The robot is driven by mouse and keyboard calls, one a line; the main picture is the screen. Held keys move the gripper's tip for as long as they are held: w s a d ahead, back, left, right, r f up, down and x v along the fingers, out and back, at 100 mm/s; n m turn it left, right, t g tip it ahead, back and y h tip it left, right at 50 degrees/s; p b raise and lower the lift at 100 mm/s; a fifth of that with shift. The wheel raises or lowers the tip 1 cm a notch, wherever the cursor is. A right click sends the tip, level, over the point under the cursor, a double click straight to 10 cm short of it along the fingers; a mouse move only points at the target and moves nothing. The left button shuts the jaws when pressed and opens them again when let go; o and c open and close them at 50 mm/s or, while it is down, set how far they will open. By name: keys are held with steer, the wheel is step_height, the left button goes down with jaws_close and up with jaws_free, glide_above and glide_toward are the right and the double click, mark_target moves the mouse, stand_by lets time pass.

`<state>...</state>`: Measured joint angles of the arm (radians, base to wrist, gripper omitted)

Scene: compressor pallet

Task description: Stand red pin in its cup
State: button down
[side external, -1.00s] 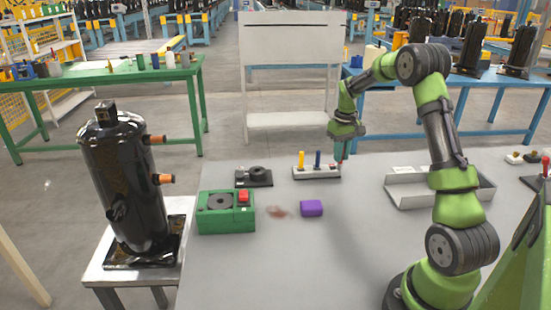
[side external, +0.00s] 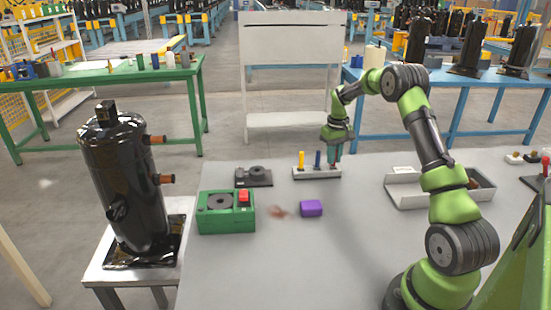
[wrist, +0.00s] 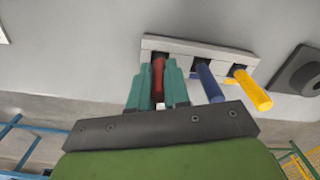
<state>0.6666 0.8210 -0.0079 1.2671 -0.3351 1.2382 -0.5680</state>
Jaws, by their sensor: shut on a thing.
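The red pin (wrist: 158,77) is held between the teal fingertips of my gripper (wrist: 158,88), which is shut on it. The white cup block (wrist: 182,45) has three dark cups in a row. The red pin's far end is at the left cup in the wrist view; I cannot tell whether it is inside or how deep. The blue pin (wrist: 209,84) and yellow pin (wrist: 252,90) stand in the other two cups. In the side view, my gripper (side external: 335,151) is over the right end of the block (side external: 313,173), beside the blue pin (side external: 317,159) and yellow pin (side external: 301,160).
A dark round fixture (side external: 255,176) stands left of the block. A green box with a red button (side external: 227,222) and a purple block (side external: 311,208) are nearer. A white tray (side external: 408,199) lies right. The grey table (side external: 290,265) is clear in front.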

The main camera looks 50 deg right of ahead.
steer(key=shift+f, duration=0.15)
steer(key=c, duration=1.1)
jaws_free()
